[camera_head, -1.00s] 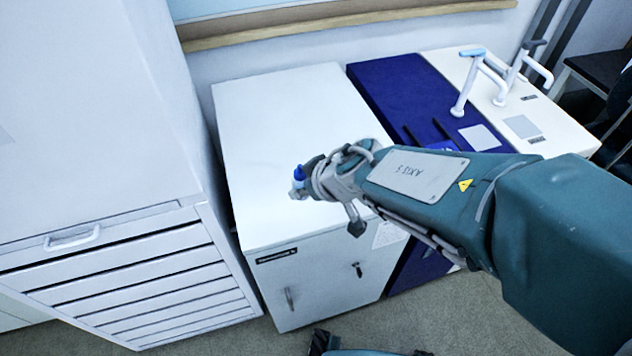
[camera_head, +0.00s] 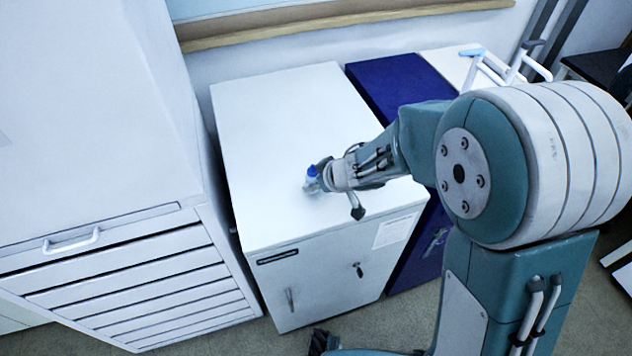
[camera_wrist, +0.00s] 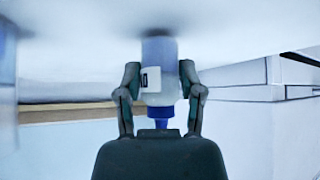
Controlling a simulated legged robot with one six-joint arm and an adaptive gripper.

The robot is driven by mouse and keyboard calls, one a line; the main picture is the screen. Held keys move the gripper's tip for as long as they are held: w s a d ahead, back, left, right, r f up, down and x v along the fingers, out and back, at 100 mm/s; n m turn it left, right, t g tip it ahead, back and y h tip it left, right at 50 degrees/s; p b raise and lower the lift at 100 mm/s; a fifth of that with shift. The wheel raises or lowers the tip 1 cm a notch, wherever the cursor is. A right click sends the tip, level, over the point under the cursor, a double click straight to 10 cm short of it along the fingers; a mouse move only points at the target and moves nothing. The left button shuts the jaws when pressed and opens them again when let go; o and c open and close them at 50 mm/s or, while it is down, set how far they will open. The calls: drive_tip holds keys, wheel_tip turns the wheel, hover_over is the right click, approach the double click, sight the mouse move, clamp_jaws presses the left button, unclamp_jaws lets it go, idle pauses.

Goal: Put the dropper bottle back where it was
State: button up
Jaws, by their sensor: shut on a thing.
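The dropper bottle (camera_head: 312,181) has a clear-white body and a blue cap. It is at the tip of my gripper (camera_head: 328,178), over the top of the white cabinet (camera_head: 270,115). In the wrist view the bottle (camera_wrist: 158,75) sits between the two fingers of my gripper (camera_wrist: 160,85), which are shut on it. The wrist picture is upside down, with the blue cap (camera_wrist: 160,116) low and the white surface at the top. The bottle looks upright. Its base appears at or very close to the cabinet top; I cannot tell if it touches.
A taller white drawer unit (camera_head: 100,110) stands to the left. A dark blue cabinet (camera_head: 385,80) and a white unit with white taps (camera_head: 485,68) stand to the right, partly behind my arm. The cabinet top around the bottle is clear.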

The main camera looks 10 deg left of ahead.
drive_tip(key=shift+a+f, duration=0.25)
drive_tip(key=shift+f, duration=0.15)
drive_tip(key=shift+d, duration=0.1)
drive_tip(key=shift+d, duration=0.1)
drive_tip(key=shift+d, duration=0.1)
drive_tip(key=o, duration=0.6)
drive_tip(key=v, duration=1.2)
